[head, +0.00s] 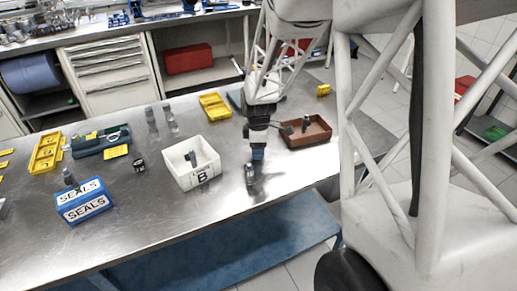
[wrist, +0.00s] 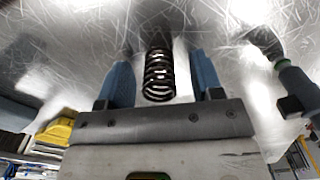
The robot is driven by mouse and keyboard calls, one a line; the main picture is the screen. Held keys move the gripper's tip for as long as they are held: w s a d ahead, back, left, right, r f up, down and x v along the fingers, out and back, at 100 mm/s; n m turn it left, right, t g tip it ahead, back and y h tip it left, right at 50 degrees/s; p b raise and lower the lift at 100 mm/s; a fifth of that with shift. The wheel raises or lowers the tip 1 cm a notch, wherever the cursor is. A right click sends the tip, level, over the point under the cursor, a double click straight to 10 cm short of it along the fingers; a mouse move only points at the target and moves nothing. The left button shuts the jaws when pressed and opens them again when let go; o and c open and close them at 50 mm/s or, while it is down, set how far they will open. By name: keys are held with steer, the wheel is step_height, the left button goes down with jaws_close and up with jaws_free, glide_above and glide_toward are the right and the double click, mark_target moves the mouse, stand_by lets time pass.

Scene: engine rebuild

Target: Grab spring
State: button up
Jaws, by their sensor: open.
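A dark coil spring (wrist: 158,76) shows in the wrist view between the two blue fingers of my gripper (wrist: 160,64). There is a visible gap on each side of it, so the fingers are apart from it. In the head view my gripper (head: 258,153) points down low over the steel bench, between the white bin and the brown tray. A small dark part (head: 251,174) stands just below it there; I cannot tell whether this is the spring.
A white bin marked B (head: 207,177) stands left of my gripper. A brown tray (head: 322,134) is on its right, a yellow tray (head: 214,106) behind. A blue SEALS box (head: 84,205) sits further left. The front bench strip between SEALS and bin B is clear.

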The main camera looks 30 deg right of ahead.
stand_by(0.5)
steer(key=c, duration=1)
steer(key=shift+r, duration=0.15)
steer(key=shift+r, duration=0.5)
steer(key=shift+s+a+r, duration=0.1)
steer(key=shift+s+r, duration=0.05)
steer(key=shift+r, duration=0.45)
steer(key=shift+s+r, duration=0.15)
steer(key=shift+r, duration=0.45)
steer(key=s+a, duration=0.1)
steer(key=s, duration=0.4)
steer(key=s+a+r, duration=0.1)
steer(key=s, duration=0.4)
steer(key=s+a, duration=0.1)
steer(key=s, duration=0.4)
steer(key=shift+a+r, duration=0.1)
steer(key=shift+r, duration=0.05)
